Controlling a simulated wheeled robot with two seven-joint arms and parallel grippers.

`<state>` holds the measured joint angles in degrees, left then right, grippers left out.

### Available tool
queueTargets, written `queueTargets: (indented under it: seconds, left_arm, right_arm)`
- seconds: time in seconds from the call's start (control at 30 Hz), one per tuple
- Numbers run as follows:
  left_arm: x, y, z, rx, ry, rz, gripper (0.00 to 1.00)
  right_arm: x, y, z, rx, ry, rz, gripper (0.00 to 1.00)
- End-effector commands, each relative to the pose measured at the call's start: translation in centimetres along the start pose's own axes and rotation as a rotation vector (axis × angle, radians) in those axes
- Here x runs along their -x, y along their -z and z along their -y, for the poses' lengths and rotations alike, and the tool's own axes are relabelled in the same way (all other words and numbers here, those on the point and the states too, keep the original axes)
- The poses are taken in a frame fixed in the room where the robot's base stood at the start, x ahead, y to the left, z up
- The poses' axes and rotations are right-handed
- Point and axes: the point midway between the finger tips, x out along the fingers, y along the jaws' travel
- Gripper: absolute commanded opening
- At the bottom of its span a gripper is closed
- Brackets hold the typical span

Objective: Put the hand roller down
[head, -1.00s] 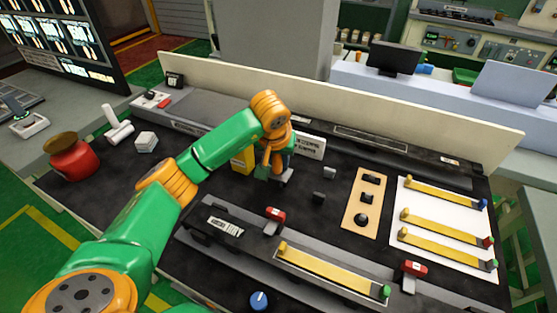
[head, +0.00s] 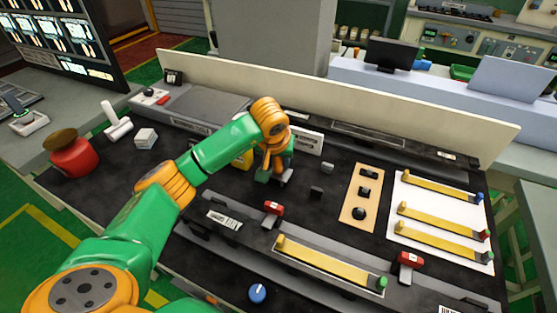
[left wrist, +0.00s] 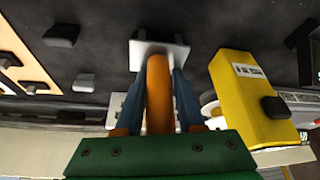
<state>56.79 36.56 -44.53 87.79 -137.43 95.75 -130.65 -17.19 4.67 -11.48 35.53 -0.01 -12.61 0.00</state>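The hand roller shows as an orange upright handle (left wrist: 159,95) in the left wrist view, between the two blue fingers of my left gripper (left wrist: 160,80). The fingers lie close along both sides of it, so the gripper looks shut on it. A pale grey plate (left wrist: 180,54) is at the handle's far end; I cannot tell whether it belongs to the roller or to a stand. In the head view my left gripper (head: 275,173) points down low over the black bench top, mostly hiding the roller. My right gripper is not in view.
A yellow block (left wrist: 240,95) with a dark knob stands close beside the gripper. Small grey blocks (head: 328,167), a tan board with black parts (head: 349,204) and a white sheet with yellow strips (head: 412,220) lie to the right. A fixture (head: 235,236) is in front.

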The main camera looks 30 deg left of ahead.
Motion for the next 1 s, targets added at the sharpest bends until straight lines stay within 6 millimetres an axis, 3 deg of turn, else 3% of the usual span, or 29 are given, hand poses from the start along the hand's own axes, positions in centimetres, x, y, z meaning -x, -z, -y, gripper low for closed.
queueTargets:
  seconds: [0.03,0.23,0.37,0.4,0.47,0.8,0.9,1.0]
  left_arm:
    - [-0.7,-0.8,0.2,-0.005,0.011,0.026,0.61]
    - [-0.7,-0.9,0.2,-0.005,0.012,0.029,0.61]
    - [0.2,-0.5,0.1,-0.005,0.011,0.029,0.61]
    - [0.8,-0.2,0.1,-0.006,0.009,0.028,0.61]
    - [1.4,-0.1,0.1,-0.006,0.007,0.021,0.61]
    - [9.6,0.2,0.0,-0.003,0.004,0.008,0.61]
    - [11.6,0.4,0.1,-0.003,0.005,0.007,0.61]
    - [12.6,0.4,0.0,-0.003,0.005,0.009,0.61]
  right_arm:
    - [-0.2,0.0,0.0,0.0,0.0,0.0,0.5]
    - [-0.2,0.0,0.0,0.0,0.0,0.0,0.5]
    - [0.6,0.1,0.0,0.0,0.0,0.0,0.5]
    - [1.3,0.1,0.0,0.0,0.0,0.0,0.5]
    - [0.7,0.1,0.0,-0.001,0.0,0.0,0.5]
    - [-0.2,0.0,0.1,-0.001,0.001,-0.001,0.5]
    - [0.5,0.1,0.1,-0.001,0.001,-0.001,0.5]
    - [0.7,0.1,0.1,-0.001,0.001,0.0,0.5]
